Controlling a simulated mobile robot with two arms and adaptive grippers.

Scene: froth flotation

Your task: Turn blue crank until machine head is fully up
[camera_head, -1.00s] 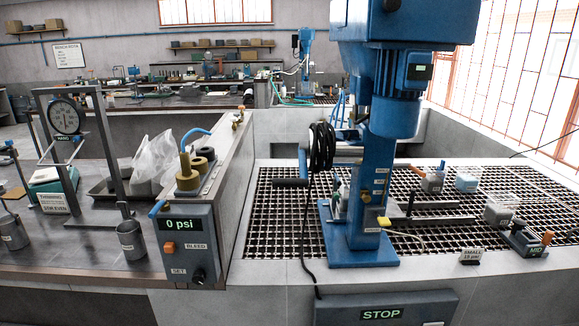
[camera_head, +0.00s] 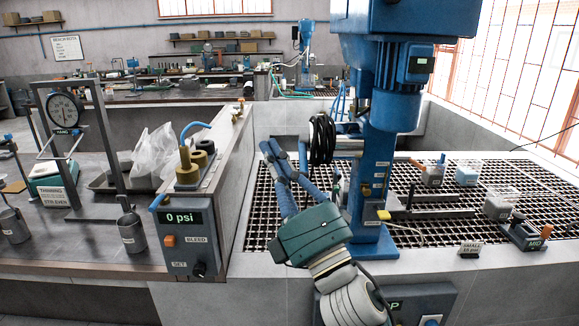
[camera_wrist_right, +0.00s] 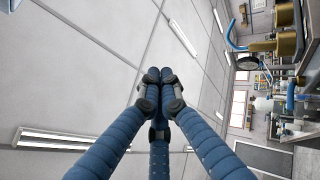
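The blue machine has a column (camera_head: 374,190) standing on the grid bench. Its bulky head (camera_head: 385,25) and motor (camera_head: 407,75) are high at the top edge. On the column's left side, a blue crank arm (camera_head: 303,157) shows just behind my right gripper. The crank's dark handle is hidden. My right gripper (camera_head: 272,148) points up and left in front of the crank, with its blue fingertips close together. In the right wrist view its fingers (camera_wrist_right: 157,80) meet at the tips with only ceiling behind them and nothing visible between. My left gripper is out of view.
A black cable coil (camera_head: 322,140) hangs just right of the fingers. The 0 psi control box (camera_head: 188,245) stands to the left. A control panel (camera_head: 420,305) sits low at the front, partly behind my arm. Small containers (camera_head: 500,207) stand on the right grid (camera_head: 450,228).

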